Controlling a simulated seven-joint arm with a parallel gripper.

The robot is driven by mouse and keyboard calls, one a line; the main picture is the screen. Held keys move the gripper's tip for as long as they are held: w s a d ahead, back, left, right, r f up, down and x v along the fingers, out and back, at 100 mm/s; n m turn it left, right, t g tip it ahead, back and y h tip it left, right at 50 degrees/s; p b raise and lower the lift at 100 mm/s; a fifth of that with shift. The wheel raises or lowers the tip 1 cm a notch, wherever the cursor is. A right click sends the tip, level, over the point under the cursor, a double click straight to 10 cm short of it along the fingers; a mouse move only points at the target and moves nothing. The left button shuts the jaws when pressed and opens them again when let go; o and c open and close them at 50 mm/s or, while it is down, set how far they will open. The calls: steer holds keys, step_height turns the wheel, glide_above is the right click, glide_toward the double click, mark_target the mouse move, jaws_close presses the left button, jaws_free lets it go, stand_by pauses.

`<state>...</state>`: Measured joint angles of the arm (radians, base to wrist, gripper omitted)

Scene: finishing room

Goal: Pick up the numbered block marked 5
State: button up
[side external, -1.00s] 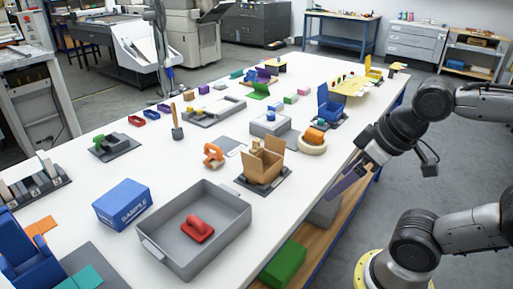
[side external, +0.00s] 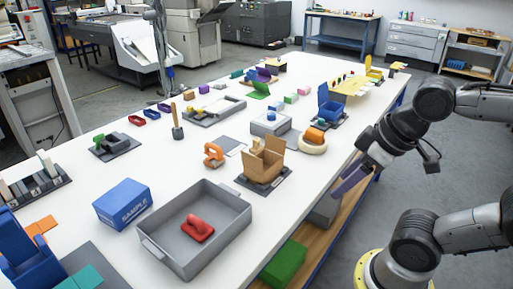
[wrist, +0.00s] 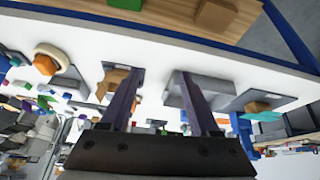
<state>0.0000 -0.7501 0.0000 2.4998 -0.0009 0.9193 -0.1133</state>
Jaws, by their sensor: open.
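I cannot read a 5 on any block in these frames. At the far left of the side view, a dark slotted rack (side external: 38,188) with small pale marks holds upright white pieces (side external: 46,165); their faces are too small to read. My gripper (side external: 346,188) is off the table's right edge, low beside it, with its two purple-grey fingers pointing down and left. In the wrist view my gripper (wrist: 159,72) has its fingers apart with nothing between them. The wrist view shows the table upside down.
A grey tray (side external: 225,200) with a red piece (side external: 198,228), a blue box (side external: 122,204) and an open cardboard box (side external: 262,166) stand on the near half of the white table (side external: 150,170). Several small items cover the far half. A wooden shelf (side external: 320,242) runs below the right edge.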

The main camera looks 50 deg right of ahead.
steer(key=w+d+r+n, duration=0.2)
steer(key=w+r+n, duration=0.7)
steer(key=r, duration=0.4)
steer(key=n+g+h, duration=0.2)
steer(key=n+g, duration=0.4)
steer(key=n, duration=0.1)
glide_above(256, 139)
steer(key=f, duration=2.1)
steer(key=shift+w+a+f, duration=0.1)
steer(key=shift+a+f, duration=0.15)
steer(key=shift+d+f, duration=0.2)
steer(key=shift+f, duration=1.25)
steer(key=shift+d+f, duration=0.2)
steer(key=shift+f, duration=1.2)
